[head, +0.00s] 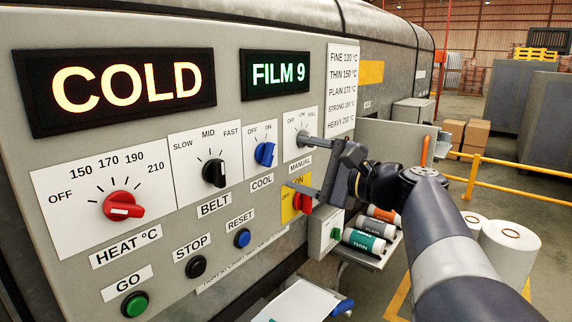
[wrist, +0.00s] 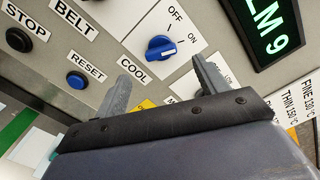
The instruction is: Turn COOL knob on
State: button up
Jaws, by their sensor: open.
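The blue COOL knob (head: 265,153) sits on a white plate marked OFF at left and ON at right, above the COOL label (head: 262,182). In the wrist view the blue knob (wrist: 160,48) shows between my fingers, with a white mark on it; I cannot tell for sure which word it points to. My gripper (head: 304,164) is open and empty, to the right of the knob in the head view. In the wrist view my gripper (wrist: 162,62) has one finger on each side of the knob's picture, apparently not touching it. The MANUAL dial is largely hidden by a finger.
The black BELT knob (head: 214,172) and red HEAT knob (head: 122,206) are to the left. A red switch (head: 301,201) on a yellow plate is close below my gripper. Blue RESET (head: 242,238), black STOP (head: 196,266) and green GO (head: 134,304) buttons line the panel's lower part.

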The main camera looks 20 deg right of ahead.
aim_at(271, 155)
jog(key=v, duration=0.3)
dwell(0.5)
jog(key=p+x, duration=0.2)
jog(key=x, duration=0.8)
jog(key=shift+w+a, duration=0.25)
jog(key=shift+w, duration=0.05)
jog(key=shift+s+d, duration=0.1)
